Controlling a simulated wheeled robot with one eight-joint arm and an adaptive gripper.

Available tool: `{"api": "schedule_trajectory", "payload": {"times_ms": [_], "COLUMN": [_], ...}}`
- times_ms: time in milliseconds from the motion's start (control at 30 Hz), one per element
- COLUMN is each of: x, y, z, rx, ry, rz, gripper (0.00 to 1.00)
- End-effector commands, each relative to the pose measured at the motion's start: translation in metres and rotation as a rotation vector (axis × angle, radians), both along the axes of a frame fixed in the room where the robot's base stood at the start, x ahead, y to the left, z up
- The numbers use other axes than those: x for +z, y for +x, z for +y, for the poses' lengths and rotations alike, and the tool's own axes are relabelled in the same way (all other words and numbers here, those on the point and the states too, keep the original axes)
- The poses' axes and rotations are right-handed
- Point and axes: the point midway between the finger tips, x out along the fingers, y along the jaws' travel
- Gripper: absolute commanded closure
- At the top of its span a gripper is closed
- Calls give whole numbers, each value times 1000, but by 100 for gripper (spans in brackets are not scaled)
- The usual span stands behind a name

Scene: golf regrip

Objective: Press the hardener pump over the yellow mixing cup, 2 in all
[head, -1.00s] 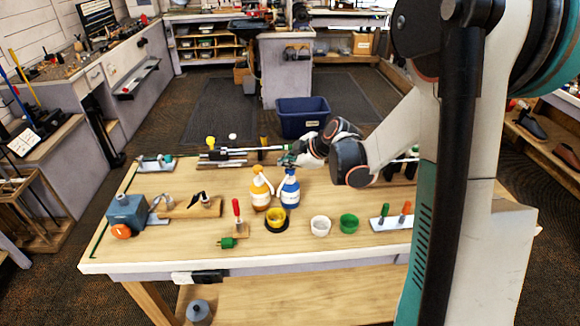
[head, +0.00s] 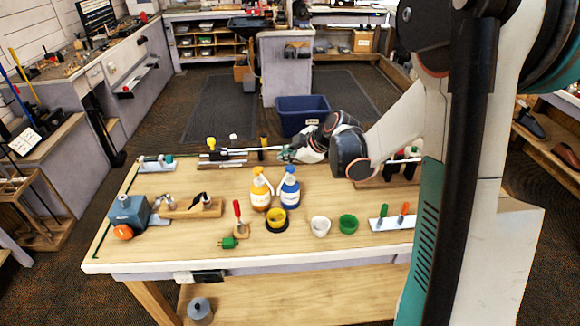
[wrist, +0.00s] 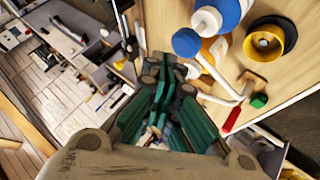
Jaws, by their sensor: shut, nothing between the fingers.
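The yellow mixing cup (head: 277,215) sits in a dark round holder on the bench, just in front of two pump bottles. One bottle is orange and white (head: 261,192); the other is blue and white (head: 289,190), to its right. No readable label shows which holds hardener. Both nozzles lean toward the cup side. My gripper (head: 287,154) is shut and empty, above and behind the blue bottle's pump head. In the wrist view my gripper (wrist: 163,75) is beside a blue pump cap (wrist: 187,42), apparently apart from it. The yellow cup (wrist: 277,32) lies farther right there.
A white cup (head: 320,226) and a green cup (head: 348,224) stand right of the yellow cup. A red-handled clamp (head: 238,215) stands left. A golf club shaft (head: 235,152) lies behind the bottles. A blue vise (head: 128,212) is at the left.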

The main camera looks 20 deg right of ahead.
Motion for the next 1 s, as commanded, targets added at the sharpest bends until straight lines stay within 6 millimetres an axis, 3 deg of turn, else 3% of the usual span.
{"api": "schedule_trajectory", "payload": {"times_ms": [233, 700, 1000], "x": [8, 49, 50], "y": [0, 0, 0], "z": [0, 0, 0], "rx": [0, 0, 0], "ry": [0, 0, 0], "rz": [0, 0, 0], "gripper": [100, 100, 100]}}
